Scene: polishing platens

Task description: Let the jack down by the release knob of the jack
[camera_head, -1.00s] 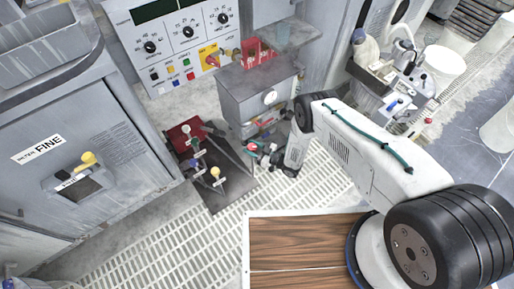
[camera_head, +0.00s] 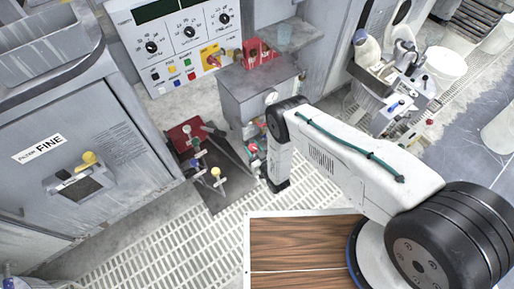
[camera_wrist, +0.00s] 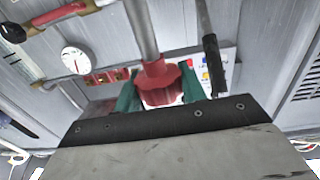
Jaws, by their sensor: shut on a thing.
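In the wrist view a red lobed knob (camera_wrist: 160,84) sits on the end of a grey metal rod, between the two green fingers of my gripper (camera_wrist: 158,92). My gripper is shut on this knob, which looks like the release knob of the jack. In the head view my gripper (camera_head: 256,151) is by the lower front of a grey cabinet, partly hidden by my arm. The jack's body cannot be clearly told from the fittings around it.
A black-handled lever (camera_wrist: 212,62) hangs close right of the knob in the wrist view, and a round white gauge (camera_wrist: 75,60) is at left. In the head view a dark plate with small valves (camera_head: 222,190) lies left of my gripper. Slatted floor (camera_head: 150,245) is clear in front.

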